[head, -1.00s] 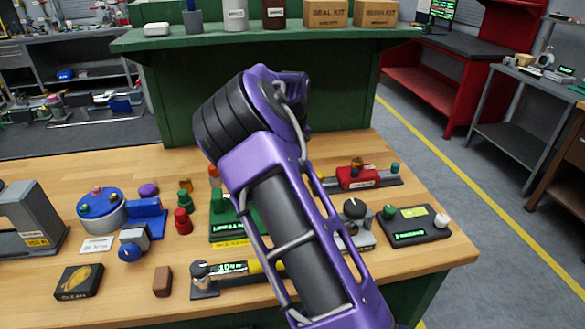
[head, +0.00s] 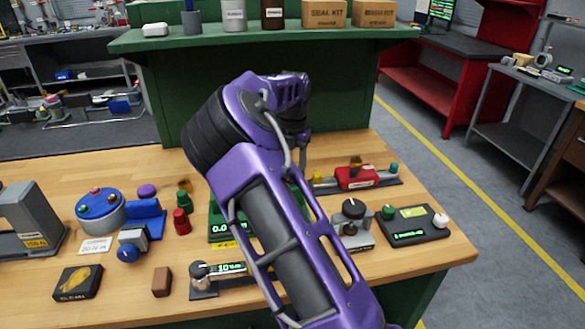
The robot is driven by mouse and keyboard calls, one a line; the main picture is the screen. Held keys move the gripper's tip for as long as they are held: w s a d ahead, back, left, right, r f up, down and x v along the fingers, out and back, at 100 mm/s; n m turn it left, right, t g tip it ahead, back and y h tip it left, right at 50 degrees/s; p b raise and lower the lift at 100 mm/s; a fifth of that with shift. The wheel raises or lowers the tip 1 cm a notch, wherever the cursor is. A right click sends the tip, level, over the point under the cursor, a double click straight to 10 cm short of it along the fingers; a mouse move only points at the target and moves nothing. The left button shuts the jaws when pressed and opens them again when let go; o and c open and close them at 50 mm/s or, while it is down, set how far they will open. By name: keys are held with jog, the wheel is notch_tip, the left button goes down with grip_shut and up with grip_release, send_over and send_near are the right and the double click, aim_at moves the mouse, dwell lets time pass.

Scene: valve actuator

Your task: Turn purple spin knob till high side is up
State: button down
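A small purple round knob (head: 148,190) shows on the wooden bench, just behind a blue block fixture and right of a round blue device. It is too small to tell which side of it is high. My purple arm reaches up across the middle of the head view, its wrist raised in front of the green cabinet and well to the right of the knob. My gripper cannot be made out; the arm hides what is beyond the wrist.
The blue device (head: 101,211), blue block fixture (head: 146,221), red knob (head: 181,221) and green knob (head: 184,201) crowd the left. A black-knobbed grey device (head: 352,232) and dark control box (head: 411,226) stand right. My arm partly covers a green display unit (head: 222,227).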

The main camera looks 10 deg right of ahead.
jog(key=m, duration=0.4)
jog(key=shift+m, duration=0.3)
jog(key=m, duration=0.3)
jog(key=shift+s+m, duration=0.1)
jog(key=shift+m, duration=0.3)
jog(key=m, duration=0.3)
jog(key=shift+m, duration=0.3)
jog(key=shift+s+m, duration=0.1)
jog(key=shift+m, duration=2.1)
jog(key=shift+c, duration=1.5)
grip_release()
jog(key=shift+r, duration=0.1)
